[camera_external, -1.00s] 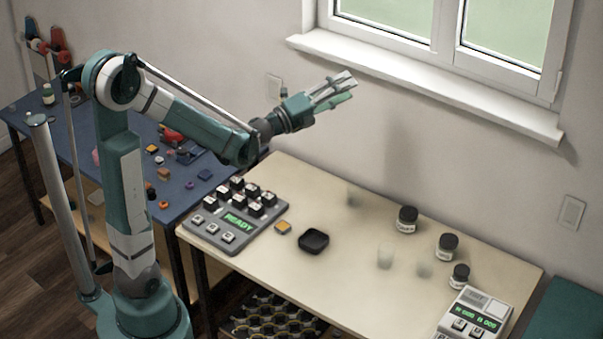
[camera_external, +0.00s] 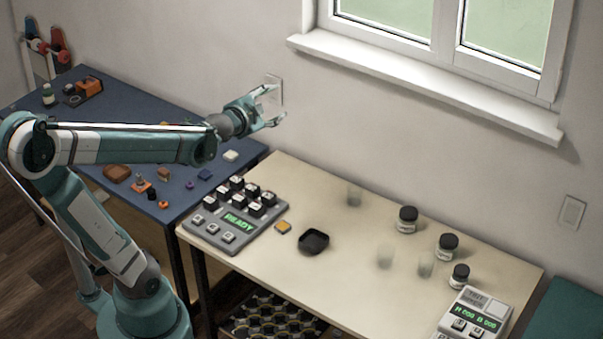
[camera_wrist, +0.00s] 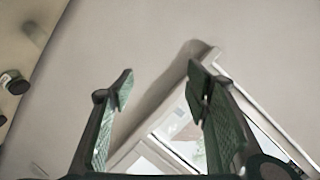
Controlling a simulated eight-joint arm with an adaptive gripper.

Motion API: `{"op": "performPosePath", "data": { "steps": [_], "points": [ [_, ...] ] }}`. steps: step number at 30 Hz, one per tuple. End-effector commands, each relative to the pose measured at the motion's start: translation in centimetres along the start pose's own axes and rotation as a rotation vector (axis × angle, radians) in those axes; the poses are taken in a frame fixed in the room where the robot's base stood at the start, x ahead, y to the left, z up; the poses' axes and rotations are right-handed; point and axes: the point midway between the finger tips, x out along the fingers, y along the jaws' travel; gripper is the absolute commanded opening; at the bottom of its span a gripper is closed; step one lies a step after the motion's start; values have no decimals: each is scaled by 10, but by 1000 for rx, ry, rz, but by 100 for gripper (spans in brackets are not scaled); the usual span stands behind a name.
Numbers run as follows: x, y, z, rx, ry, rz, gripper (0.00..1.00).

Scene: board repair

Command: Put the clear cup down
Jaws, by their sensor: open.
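My gripper (camera_external: 277,107) is open and empty, raised in front of the wall above the gap between the blue and cream tables. In the wrist view its two green-padded fingers (camera_wrist: 160,76) stand wide apart with only wall and window between them. Three clear cups stand on the cream table, all apart from my gripper: one at the back (camera_external: 354,196), one near the middle right (camera_external: 385,256) and one beside it to the right (camera_external: 426,265). They are faint and see-through. A cup also shows at the left edge of the wrist view (camera_wrist: 35,33).
The cream table (camera_external: 340,285) also holds a black tray (camera_external: 314,241), a grey keypad panel reading READY (camera_external: 233,215), an orange-yellow block (camera_external: 283,227), three dark-lidded jars (camera_external: 407,220) and a display device (camera_external: 474,317). The blue table (camera_external: 130,120) carries small parts. A window sill (camera_external: 420,90) juts out.

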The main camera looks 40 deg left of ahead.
Motion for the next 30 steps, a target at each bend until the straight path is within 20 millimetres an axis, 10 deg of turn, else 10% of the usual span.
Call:
{"op": "performPosePath", "data": {
  "steps": [15,30],
  "points": [
    [-108,86,93,-502,-334,236,47],
    [-197,162,128,-796,-569,403,47]
  ]
}}
